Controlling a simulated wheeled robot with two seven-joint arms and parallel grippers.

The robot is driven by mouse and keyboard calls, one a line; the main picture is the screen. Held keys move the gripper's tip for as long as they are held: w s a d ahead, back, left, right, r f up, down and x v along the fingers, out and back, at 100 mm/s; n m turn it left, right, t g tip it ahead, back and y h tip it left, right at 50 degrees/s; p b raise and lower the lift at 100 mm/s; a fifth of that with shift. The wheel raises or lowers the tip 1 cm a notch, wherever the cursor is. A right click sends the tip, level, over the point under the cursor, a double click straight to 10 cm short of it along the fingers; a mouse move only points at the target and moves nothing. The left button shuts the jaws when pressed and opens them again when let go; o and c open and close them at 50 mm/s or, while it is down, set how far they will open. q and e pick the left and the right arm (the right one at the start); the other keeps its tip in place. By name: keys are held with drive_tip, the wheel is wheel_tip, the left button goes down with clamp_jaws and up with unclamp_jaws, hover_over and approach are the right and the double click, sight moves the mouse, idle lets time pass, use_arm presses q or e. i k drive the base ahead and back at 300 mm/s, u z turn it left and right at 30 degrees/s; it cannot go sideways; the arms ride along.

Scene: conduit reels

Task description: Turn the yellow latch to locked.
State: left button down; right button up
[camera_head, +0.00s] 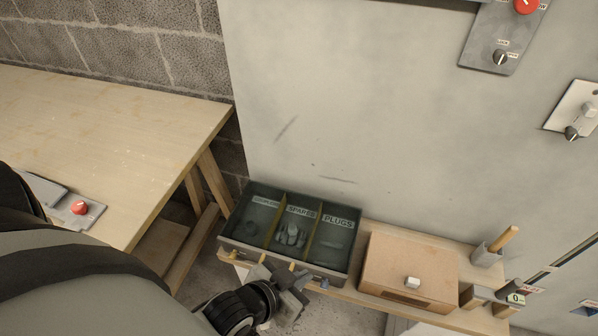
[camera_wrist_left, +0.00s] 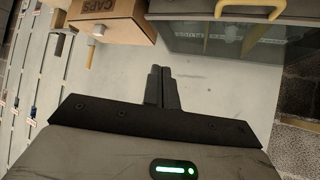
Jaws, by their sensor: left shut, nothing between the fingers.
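No part in view is clearly a yellow latch. A yellow bow-shaped handle (camera_wrist_left: 252,10) shows at the top of the left wrist view, on the front of the grey divided bin (camera_head: 340,279). Whether it is the latch I cannot tell. My left gripper (camera_head: 297,285) is just in front of the bin's front wall and partly hides it. In the left wrist view its fingers (camera_wrist_left: 161,88) are together with nothing between them. My right gripper is not in view.
The grey cabinet (camera_head: 360,110) rises behind, with a black knob (camera_head: 499,58). A wooden table (camera_head: 110,130) with a red button (camera_head: 80,208) is at left.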

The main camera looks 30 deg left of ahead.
sight(233, 256)
drive_tip(key=u, duration=1.85)
drive_tip(key=i, duration=0.1)
drive_tip(key=z, duration=0.4)
drive_tip(key=k, duration=0.1)
drive_tip(key=z, duration=1.65)
drive_tip(key=i, duration=0.15)
drive_tip(key=z, duration=0.75)
drive_tip(key=k, duration=0.8)
drive_tip(key=u, duration=1.4)
drive_tip(key=i, duration=0.5)
